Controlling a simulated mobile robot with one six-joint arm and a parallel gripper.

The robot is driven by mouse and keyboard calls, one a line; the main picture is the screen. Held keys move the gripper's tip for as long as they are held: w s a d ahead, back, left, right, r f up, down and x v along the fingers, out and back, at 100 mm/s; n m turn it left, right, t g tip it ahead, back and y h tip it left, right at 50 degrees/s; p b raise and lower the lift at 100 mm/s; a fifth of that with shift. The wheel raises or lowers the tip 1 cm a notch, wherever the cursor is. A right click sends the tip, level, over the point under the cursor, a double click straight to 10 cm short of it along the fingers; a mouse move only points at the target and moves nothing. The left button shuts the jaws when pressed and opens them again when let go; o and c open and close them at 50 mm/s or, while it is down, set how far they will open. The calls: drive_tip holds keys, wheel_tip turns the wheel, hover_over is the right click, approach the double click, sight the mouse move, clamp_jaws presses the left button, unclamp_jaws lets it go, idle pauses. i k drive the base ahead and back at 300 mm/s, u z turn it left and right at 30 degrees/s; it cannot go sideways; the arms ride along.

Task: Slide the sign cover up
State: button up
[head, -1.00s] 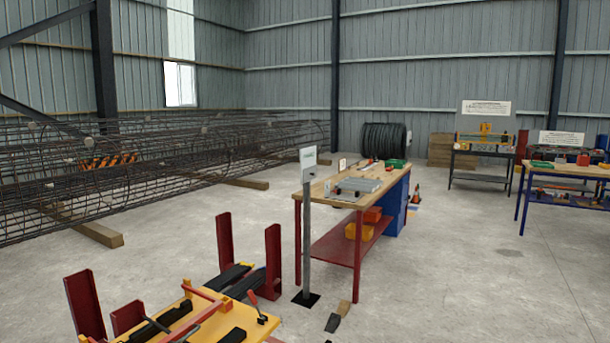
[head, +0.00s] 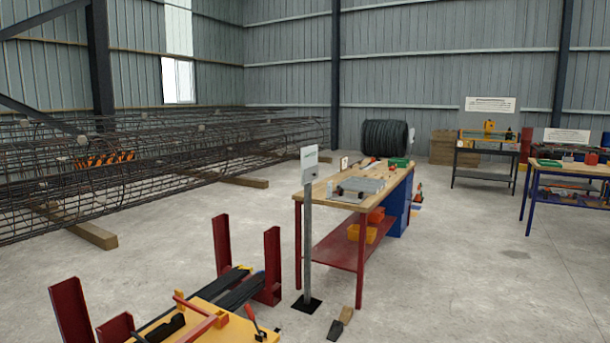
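A small pale sign (head: 309,158) stands on top of a grey post (head: 308,235) with a black base plate, near the middle of the head view. Faint green print shows near its top, and a grey panel covers its lower part; I cannot tell at this size whether that panel is the sliding cover. The post stands upright in front of the near left corner of a wooden-topped workbench (head: 335,205). My gripper does not show in the head view.
A yellow table (head: 215,310) with red uprights (head: 272,262) fills the lower left. Rebar cages (head: 150,165) lie on timbers at the left. A dark wedge-like piece (head: 335,328) lies near the post. Open concrete floor (head: 450,270) extends to the right.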

sight(311, 173)
drive_tip(key=z, duration=0.35)
drive_tip(key=i, duration=1.1)
drive_tip(key=z, duration=0.25)
drive_tip(key=i, duration=1.6)
drive_tip(key=u, duration=0.8)
drive_tip(key=i, duration=0.55)
drive_tip(key=u, duration=0.85)
drive_tip(key=i, duration=0.6)
drive_tip(key=u, duration=0.35)
